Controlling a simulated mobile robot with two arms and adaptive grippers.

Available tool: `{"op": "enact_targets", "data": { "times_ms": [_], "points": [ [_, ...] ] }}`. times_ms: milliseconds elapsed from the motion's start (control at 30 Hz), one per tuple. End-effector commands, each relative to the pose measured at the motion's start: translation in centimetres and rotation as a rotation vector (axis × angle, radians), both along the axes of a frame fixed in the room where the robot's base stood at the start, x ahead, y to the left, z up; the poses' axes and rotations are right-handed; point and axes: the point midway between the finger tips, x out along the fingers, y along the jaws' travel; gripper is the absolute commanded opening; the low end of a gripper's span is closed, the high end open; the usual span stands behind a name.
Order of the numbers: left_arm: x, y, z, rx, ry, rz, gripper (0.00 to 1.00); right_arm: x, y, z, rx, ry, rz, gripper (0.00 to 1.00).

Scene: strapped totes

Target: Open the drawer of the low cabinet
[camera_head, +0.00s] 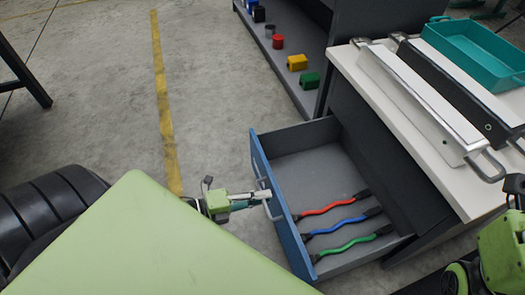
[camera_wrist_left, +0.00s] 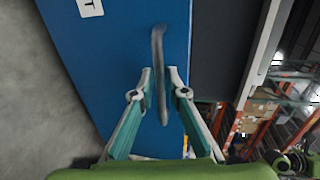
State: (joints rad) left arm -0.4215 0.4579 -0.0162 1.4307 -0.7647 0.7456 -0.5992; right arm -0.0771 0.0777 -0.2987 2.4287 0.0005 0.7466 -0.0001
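The low cabinet (camera_head: 365,150) stands at the right under a pale top. Its drawer is pulled well out, with a blue front (camera_head: 283,215) and grey inside. The drawer's handle (camera_head: 268,207) is a light bar on the blue front; it also shows as a grey bar in the left wrist view (camera_wrist_left: 158,50). My left gripper (camera_head: 262,195) is at the handle, with its fingertips (camera_wrist_left: 161,80) close on both sides of the bar. Red (camera_head: 328,207), blue (camera_head: 342,227) and green (camera_head: 347,246) wavy-handled items lie in the drawer. My right gripper is not clearly visible.
The pale cabinet top (camera_head: 352,72) carries long metal-handled cases (camera_head: 425,100) and a teal tray (camera_head: 470,52). A dark shelf (camera_head: 290,75) behind holds small coloured blocks. Open concrete floor with a yellow line (camera_head: 163,100) lies left of the drawer.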

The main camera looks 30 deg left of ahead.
Motion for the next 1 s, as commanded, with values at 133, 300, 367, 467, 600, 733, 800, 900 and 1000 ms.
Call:
{"op": "enact_targets", "data": {
  "times_ms": [133, 300, 367, 467, 600, 733, 800, 900, 1000],
  "points": [
    [-1.8, 1.4, 0.4, 0.004, 0.003, -0.001, 0.14, 0.1, 0.0, -0.1, 0.001, 0.004, 0.001, 0.0],
    [-4.7, 3.7, 1.1, 0.004, 0.005, 0.0, 0.14, 0.1, 0.0, -0.1, 0.002, 0.005, 0.001, 0.0],
    [-5.7, 4.4, 1.4, 0.003, 0.004, 0.0, 0.14, 0.1, 0.0, -0.1, 0.001, 0.006, 0.001, 0.0],
    [-7.1, 5.5, 1.7, 0.002, 0.005, 0.0, 0.14, 0.2, 0.0, -0.1, 0.001, 0.006, 0.001, 0.0],
    [-8.4, 6.6, 2.1, 0.002, 0.002, 0.001, 0.14, 0.2, 0.0, -0.1, 0.002, 0.006, 0.0, 0.0],
    [-8.9, 7.0, 2.3, 0.001, 0.002, 0.0, 0.14, 0.2, 0.0, -0.1, 0.002, 0.007, 0.0, 0.0],
    [-9.0, 7.0, 2.3, 0.0, 0.001, -0.001, 0.14, 0.2, 0.0, -0.1, 0.002, 0.007, 0.0, 0.0],
    [-9.0, 7.0, 2.4, 0.001, 0.001, 0.0, 0.14, 0.2, 0.0, -0.1, 0.002, 0.007, 0.0, 0.0],
    [-9.0, 7.0, 2.3, 0.001, 0.001, 0.0, 0.14, 0.2, 0.0, -0.1, 0.002, 0.007, 0.0, 0.0]
  ]
}}
